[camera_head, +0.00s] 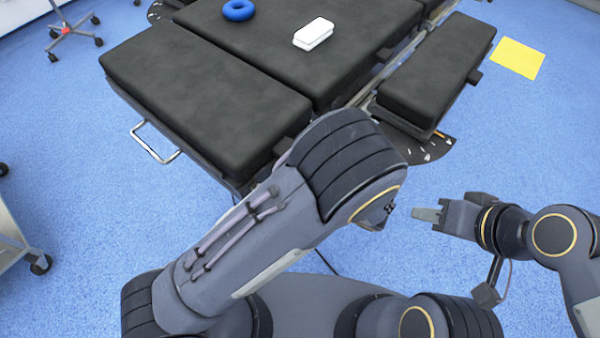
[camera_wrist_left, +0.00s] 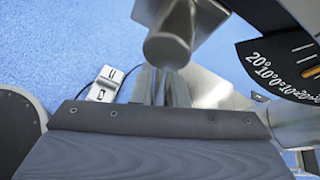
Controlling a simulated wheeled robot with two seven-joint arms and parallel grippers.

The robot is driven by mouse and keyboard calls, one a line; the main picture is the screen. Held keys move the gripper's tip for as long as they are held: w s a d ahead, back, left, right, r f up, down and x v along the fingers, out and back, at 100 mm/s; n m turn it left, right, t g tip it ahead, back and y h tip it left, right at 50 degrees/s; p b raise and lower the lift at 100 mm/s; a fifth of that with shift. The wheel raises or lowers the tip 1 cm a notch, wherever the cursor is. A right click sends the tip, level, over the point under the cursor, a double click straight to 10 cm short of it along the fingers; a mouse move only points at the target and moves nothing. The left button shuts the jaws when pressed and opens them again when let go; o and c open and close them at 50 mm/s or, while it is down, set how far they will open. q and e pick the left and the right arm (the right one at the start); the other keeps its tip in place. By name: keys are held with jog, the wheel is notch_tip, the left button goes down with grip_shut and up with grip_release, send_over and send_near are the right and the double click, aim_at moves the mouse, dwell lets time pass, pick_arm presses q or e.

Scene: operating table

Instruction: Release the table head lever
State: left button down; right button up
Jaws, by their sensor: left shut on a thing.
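The operating table has black pads; its near-left pad (camera_head: 205,95) lies flat beside the wide middle pad (camera_head: 330,40). In the head view my left forearm hides my left gripper and the pad's near corner. In the left wrist view my left gripper (camera_wrist_left: 165,88) is shut at a metal lever with a round end (camera_wrist_left: 165,50), under the table's edge. The exact contact is partly hidden. My right gripper (camera_head: 428,214) is held over the floor, apart from the table, with nothing visible in it; its finger gap cannot be made out.
A black angle scale (camera_wrist_left: 285,70) is beside the lever. A white pedal-like device (camera_wrist_left: 105,84) lies on the floor. A blue ring (camera_head: 239,10) and a white box (camera_head: 313,34) rest on the middle pad. A silver side handle (camera_head: 155,148) sticks out left. Another pad (camera_head: 438,68) stands right.

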pick_arm(q)
jog(key=shift+s+f, duration=0.1)
pick_arm(e)
jog(key=shift+r, duration=0.1)
dwell(0.3)
pick_arm(q)
jog(key=c, duration=1.5)
grip_release()
pick_arm(e)
jog(key=shift+r, duration=0.1)
